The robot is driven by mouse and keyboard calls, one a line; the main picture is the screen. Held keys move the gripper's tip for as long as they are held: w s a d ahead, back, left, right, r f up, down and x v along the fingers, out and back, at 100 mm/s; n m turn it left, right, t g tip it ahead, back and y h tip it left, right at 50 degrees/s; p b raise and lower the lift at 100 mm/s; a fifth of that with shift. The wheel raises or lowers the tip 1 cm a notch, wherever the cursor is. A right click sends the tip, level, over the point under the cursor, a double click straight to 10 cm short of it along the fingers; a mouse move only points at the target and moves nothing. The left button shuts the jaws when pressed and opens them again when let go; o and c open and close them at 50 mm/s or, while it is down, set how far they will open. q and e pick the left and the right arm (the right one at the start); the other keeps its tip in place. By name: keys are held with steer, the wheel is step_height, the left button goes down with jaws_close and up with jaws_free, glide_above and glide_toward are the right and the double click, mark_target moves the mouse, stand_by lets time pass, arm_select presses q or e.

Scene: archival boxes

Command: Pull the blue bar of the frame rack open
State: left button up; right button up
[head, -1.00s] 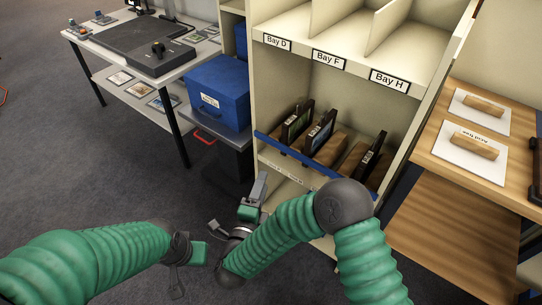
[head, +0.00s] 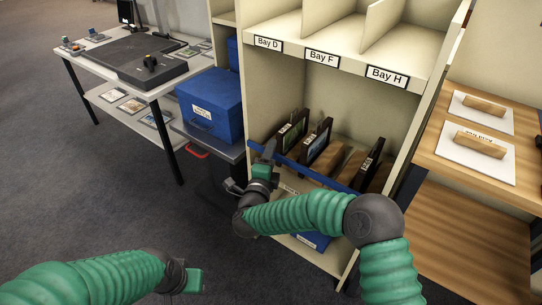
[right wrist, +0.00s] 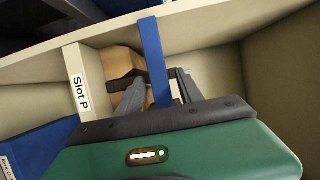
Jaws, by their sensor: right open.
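The blue bar (head: 320,174) runs across the front of the frame rack, low in the cream shelf unit. Dark frames (head: 317,145) stand tilted behind it. My right gripper (head: 269,150) is at the bar's left end, open. In the right wrist view the blue bar (right wrist: 155,62) passes between the two spread fingers (right wrist: 160,92); I cannot tell whether they touch it. My left gripper (head: 196,281) is low at the front, away from the rack, and its fingers cannot be made out.
A blue box (head: 210,103) stands on a dark stand left of the shelf. A white table (head: 90,82) with equipment is farther left. Floor at front left is clear.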

jaws_close()
steer(key=shift+f, duration=0.2)
stand_by(1.1)
